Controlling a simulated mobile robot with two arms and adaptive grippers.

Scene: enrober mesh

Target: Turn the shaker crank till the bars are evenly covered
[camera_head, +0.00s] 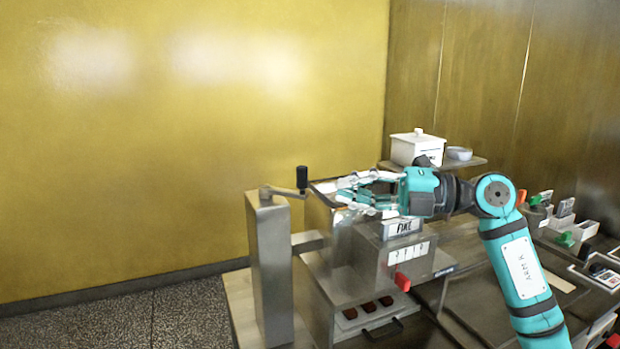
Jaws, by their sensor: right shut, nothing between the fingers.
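The shaker crank (283,191) is a grey arm on top of a tall metal post (270,270), with a black upright knob (302,178) at its right end. Dark brown bars (368,307) lie in a row on a light surface in the opening low in the metal machine (345,260). How evenly they are covered is too small to tell. My right gripper (345,192) reaches in from the right above the machine, to the right of the knob and apart from it in the picture. It is shut and empty. My left gripper is out of view.
A white lidded box (417,148) and a grey round dish (459,153) stand on a shelf behind my right arm. A red part (402,281) and a black handle (383,332) stick out from the machine's front. Bins with green items stand at the far right.

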